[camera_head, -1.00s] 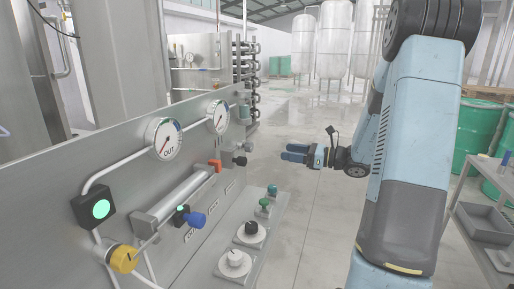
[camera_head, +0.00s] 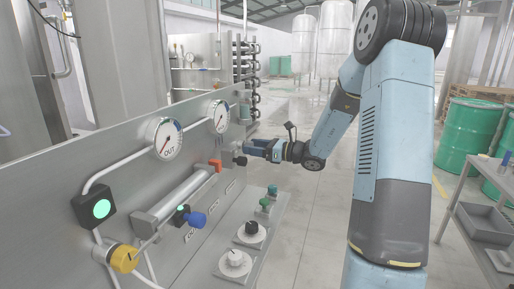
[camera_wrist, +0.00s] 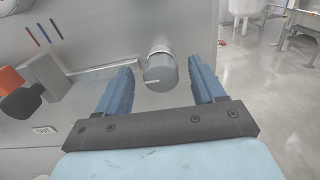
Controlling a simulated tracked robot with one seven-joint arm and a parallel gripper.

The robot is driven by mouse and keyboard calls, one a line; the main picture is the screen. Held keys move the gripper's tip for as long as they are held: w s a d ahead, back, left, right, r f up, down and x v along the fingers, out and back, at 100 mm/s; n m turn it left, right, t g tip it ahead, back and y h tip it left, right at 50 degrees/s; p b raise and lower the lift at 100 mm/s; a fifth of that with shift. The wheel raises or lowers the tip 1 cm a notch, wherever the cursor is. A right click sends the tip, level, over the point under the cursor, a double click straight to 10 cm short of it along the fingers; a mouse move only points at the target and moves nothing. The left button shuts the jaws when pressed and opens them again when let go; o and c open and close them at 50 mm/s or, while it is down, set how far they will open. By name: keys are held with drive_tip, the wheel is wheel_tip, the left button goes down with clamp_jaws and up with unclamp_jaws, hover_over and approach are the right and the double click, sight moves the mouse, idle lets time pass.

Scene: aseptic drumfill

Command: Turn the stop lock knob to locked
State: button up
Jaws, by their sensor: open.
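A round grey knob (camera_wrist: 161,72) with a pale pointer line sits on the steel panel (camera_wrist: 130,30), in the middle of the wrist view. No label on it can be read, so I cannot confirm it is the stop lock knob. My gripper (camera_wrist: 160,66) is open, with one blue finger on each side of the knob and visible gaps to it. In the head view my gripper (camera_head: 250,150) is at the far end of the panel, beside a small dark knob (camera_head: 240,160) that it partly hides.
An orange handle (camera_head: 215,165) is on the panel nearer me, with a blue knob (camera_head: 197,219) and a yellow knob (camera_head: 124,259). A ledge below carries a black-topped dial (camera_head: 251,229) and a white dial (camera_head: 235,259). The floor right of the ledge is clear.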

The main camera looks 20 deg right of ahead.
drive_tip(key=shift+w+a, duration=0.1)
drive_tip(key=c, duration=1)
